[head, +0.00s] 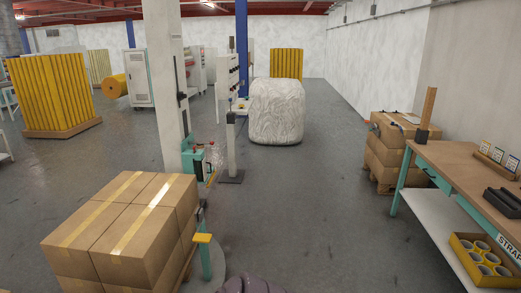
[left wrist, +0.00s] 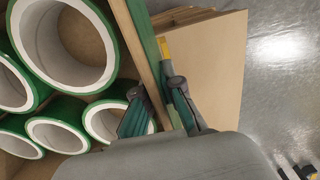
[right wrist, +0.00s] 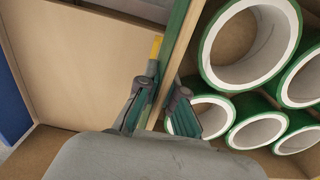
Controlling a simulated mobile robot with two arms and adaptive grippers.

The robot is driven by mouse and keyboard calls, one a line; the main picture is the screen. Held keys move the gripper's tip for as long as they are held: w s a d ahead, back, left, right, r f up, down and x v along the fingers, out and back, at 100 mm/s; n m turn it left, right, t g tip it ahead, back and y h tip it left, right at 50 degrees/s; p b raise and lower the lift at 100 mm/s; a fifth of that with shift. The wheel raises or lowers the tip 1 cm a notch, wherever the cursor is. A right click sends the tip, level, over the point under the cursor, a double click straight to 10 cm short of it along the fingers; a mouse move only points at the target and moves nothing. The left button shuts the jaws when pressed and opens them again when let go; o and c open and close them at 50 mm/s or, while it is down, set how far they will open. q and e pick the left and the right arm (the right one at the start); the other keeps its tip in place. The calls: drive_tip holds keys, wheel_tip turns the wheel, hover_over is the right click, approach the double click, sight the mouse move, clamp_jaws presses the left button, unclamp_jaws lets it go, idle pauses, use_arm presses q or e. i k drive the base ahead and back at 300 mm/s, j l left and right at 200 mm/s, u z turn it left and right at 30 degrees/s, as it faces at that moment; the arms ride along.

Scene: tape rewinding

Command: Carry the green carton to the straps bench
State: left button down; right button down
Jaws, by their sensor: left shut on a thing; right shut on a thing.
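The green carton is an open box with a green-edged wall (left wrist: 146,50), holding several green-and-white tape rolls (left wrist: 62,45). Its opposite wall shows in the right wrist view (right wrist: 183,52), with rolls (right wrist: 250,45) inside. My left gripper (left wrist: 158,98) is shut on one wall, one finger inside and one outside. My right gripper (right wrist: 160,98) is shut on the other wall in the same way. The carton and both grippers are out of the head view. The straps bench (head: 452,160), with a wooden top and a partly visible "STRAP" label, stands at the right.
A yellow bin of rolls (head: 485,262) sits at the bench's lower right; black holders (head: 503,202) lie on top. Stacked cartons (head: 125,225) stand front left by a pillar (head: 168,80). A wrapped bale (head: 276,112) is ahead. The floor (head: 310,190) between is clear.

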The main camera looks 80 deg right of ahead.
sight(463, 168)
drive_tip(key=k+l+z, duration=0.1)
drive_tip(key=k+z, duration=0.15)
drive_tip(key=k, duration=0.35)
drive_tip(key=z, duration=2.75)
drive_tip(key=i+j+z, duration=0.15)
drive_tip(key=i+j, duration=0.15)
drive_tip(key=i, duration=0.2)
drive_tip(key=i+j+z, duration=0.1)
drive_tip(key=i+j, duration=0.2)
drive_tip(key=i, duration=0.2)
drive_tip(key=i+j, duration=0.15)
drive_tip(key=i, duration=0.45)
drive_tip(key=i+j, duration=0.2)
drive_tip(key=i, duration=2.95)
drive_tip(key=i+z, duration=0.35)
drive_tip(key=i+j+z, duration=0.15)
drive_tip(key=z, duration=0.2)
drive_tip(key=i, duration=0.1)
